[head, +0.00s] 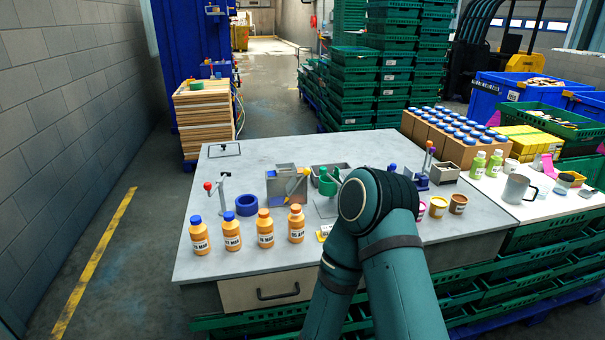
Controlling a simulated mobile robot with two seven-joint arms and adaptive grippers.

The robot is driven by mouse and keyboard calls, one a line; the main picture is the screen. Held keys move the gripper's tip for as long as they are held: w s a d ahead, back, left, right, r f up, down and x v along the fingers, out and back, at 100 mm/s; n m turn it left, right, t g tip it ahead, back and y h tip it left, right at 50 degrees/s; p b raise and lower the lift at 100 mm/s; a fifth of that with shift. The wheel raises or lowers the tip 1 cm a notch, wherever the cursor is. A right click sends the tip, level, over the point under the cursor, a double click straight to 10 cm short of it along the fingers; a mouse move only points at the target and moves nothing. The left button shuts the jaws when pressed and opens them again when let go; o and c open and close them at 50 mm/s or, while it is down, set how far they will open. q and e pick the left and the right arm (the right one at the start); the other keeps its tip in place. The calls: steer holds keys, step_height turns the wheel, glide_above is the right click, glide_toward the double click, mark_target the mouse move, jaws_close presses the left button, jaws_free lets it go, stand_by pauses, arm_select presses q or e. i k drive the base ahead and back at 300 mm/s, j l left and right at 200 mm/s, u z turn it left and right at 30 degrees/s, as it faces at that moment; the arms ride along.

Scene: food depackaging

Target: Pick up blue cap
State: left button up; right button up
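Two orange bottles with blue caps stand upright at the left front of the grey table. One blue cap (196,220) is on the leftmost bottle (200,240), and another blue cap (229,216) is on the bottle (232,236) beside it. Two similar bottles with orange caps (264,213) stand to their right. No loose blue cap can be made out on the table. My teal arm rises from the bottom edge, bent in front of the table's middle. It hides part of the tabletop. Neither of my grippers can be made out.
A blue ring (247,205) lies behind the bottles, near a small stand with a red ball (208,186). Grey bins (284,180) and a green fixture (327,184) stand mid-table. A carton of blue-capped bottles (440,130) is at the right. The table's back left is mostly clear.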

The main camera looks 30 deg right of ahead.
mark_target(229, 217)
steer(key=i+l, duration=0.1)
steer(key=l, duration=0.2)
steer(key=i+l, duration=0.15)
steer(key=l, duration=0.15)
steer(key=i+l, duration=0.1)
steer(key=l, duration=0.25)
steer(key=i+l+u, duration=0.2)
steer(key=l, duration=0.15)
steer(key=l+u, duration=0.2)
steer(key=l, duration=0.2)
